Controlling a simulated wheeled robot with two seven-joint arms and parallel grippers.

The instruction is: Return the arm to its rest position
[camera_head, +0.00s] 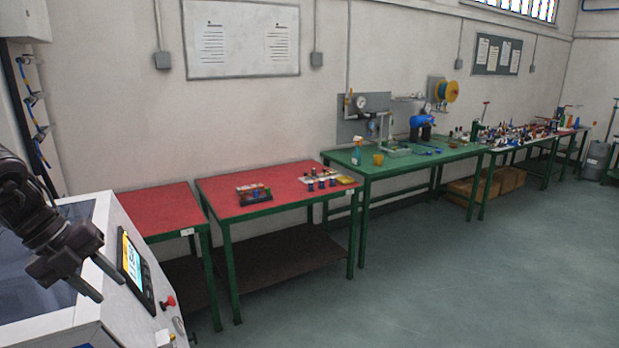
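My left gripper (97,278) shows at the left edge of the head view, on a dark arm that comes in from the left. Its two grey fingers are apart with nothing between them. It hangs in front of the white machine (75,330), close to the control panel with a lit screen (133,262). I cannot tell whether it touches the machine. My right gripper and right arm are not in view.
A red emergency button (169,301) sits on the machine's front. Red-topped tables (270,207) and a green-topped table (400,168) with tools and small parts stand along the wall. Cardboard boxes (460,190) lie under the tables. The grey floor (430,285) at right is clear.

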